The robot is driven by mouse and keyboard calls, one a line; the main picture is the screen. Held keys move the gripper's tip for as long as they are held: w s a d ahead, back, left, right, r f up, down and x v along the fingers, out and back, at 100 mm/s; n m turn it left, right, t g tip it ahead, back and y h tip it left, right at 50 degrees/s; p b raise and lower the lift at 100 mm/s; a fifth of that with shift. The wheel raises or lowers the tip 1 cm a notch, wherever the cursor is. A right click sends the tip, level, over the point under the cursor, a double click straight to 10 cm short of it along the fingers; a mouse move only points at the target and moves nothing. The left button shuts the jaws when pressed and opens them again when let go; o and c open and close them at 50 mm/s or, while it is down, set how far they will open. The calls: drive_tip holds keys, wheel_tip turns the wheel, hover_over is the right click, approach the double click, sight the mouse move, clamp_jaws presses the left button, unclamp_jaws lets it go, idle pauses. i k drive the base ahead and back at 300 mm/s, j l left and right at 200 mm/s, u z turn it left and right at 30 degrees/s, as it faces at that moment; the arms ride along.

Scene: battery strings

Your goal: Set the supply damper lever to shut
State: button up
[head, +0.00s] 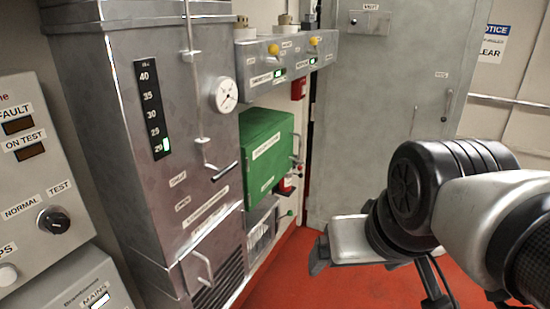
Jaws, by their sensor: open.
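A lever with a dark grip (226,170) sticks out from the front of a tall grey metal cabinet (105,90), at the foot of a thin vertical rod (195,85). I take it for the supply damper lever. Its grip points right and slightly upward. Small labels (178,179) sit below and left of it, too small to read surely; a longer label (205,208) is under them. My gripper (319,257) is at lower centre right, well to the right of the lever and apart from it. It looks empty; its fingers are seen partly end-on.
A round gauge (227,94) and a lit scale (152,108) are on the cabinet. A U-shaped handle (198,268) is low on it. A green box (267,155) and a grey switch panel (286,62) stand behind to the right. Red floor (285,275) is clear between cabinet and arm.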

sight(290, 213)
drive_tip(key=i+l+z, duration=0.1)
drive_tip(key=i, duration=0.6)
drive_tip(key=i+l+z, duration=0.1)
drive_tip(key=i+l, duration=0.15)
drive_tip(key=i, duration=0.45)
drive_tip(key=i+l+z, duration=0.1)
drive_tip(key=i, duration=0.65)
